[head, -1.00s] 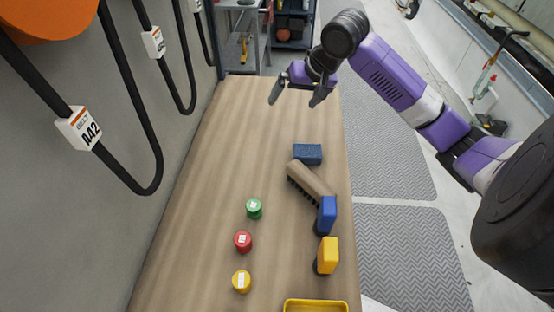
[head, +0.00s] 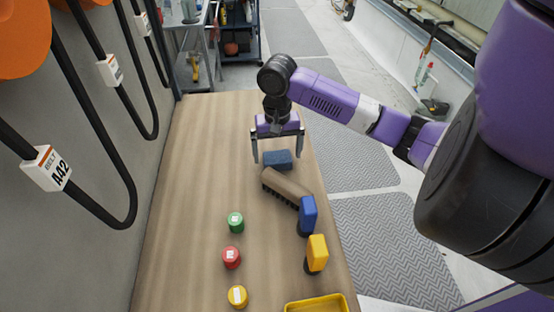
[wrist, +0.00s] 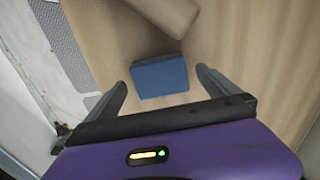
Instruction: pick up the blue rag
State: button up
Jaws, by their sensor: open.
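The blue rag (head: 279,159) is a small folded dark-blue block lying on the wooden bench top, near the bench's right edge. In the wrist view the rag (wrist: 160,76) lies between and just beyond my two fingertips. My gripper (head: 277,160) points down at the rag with its fingers spread, one to each side. The fingers look apart from the rag, and my gripper (wrist: 164,82) holds nothing. I cannot tell exactly how high the fingertips are above the bench.
A brush with a wooden back (head: 286,187) lies close to the rag. Green (head: 235,222), red (head: 231,257) and yellow (head: 237,296) pots stand left.

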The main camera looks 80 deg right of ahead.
aim_at(277, 156)
jog(key=shift+f, duration=1)
jog(key=c, duration=1.4)
notch_tip(277, 156, up, 20)
jog(key=shift+p, duration=0.65)
jog(key=o, duration=0.8)
jog(key=c, duration=0.6)
jog(key=shift+c, duration=0.2)
